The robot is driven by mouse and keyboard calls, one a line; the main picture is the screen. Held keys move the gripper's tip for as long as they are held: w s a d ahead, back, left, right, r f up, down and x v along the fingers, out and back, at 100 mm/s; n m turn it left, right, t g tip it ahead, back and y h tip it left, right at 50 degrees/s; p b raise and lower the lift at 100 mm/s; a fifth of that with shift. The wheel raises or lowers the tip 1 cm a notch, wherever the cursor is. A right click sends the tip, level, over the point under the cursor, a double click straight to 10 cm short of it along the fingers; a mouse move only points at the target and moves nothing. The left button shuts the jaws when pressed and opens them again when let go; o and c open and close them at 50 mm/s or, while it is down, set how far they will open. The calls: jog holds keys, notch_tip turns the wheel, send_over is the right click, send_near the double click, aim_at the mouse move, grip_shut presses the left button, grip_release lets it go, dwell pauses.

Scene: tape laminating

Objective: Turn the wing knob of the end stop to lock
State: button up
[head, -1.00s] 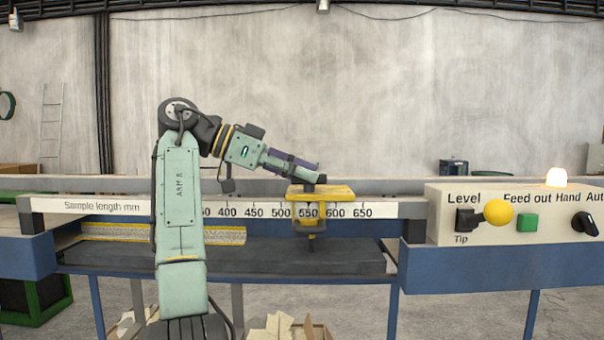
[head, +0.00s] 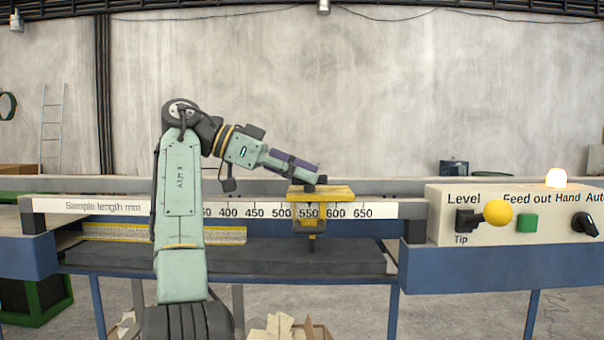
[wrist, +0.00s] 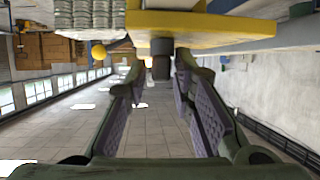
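The yellow end stop (head: 335,193) sits on the scale rail, about at the 550 mark. Its dark wing knob (head: 309,188) shows on top, partly hidden by my gripper. In the wrist view the knob (wrist: 161,66) hangs by the yellow plate (wrist: 215,30), with a grey round collar at its base. My gripper (head: 318,178) comes in from the upper left, at a slant. Its two purple-padded fingers are apart, one on each side of the knob near the tips. Gaps show on both sides, so it does not grip the knob.
The scale rail (head: 385,210) runs across the bench. A control box (head: 520,240) with a yellow ball lever (head: 498,212), a green button (head: 527,223) and a black selector (head: 585,224) stands at the right. A yellow-edged strip (head: 220,236) lies behind my arm.

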jog(key=shift+o, duration=0.7)
jog(key=shift+w, duration=0.1)
jog(key=shift+n+t, duration=0.4)
jog(key=shift+t, duration=0.2)
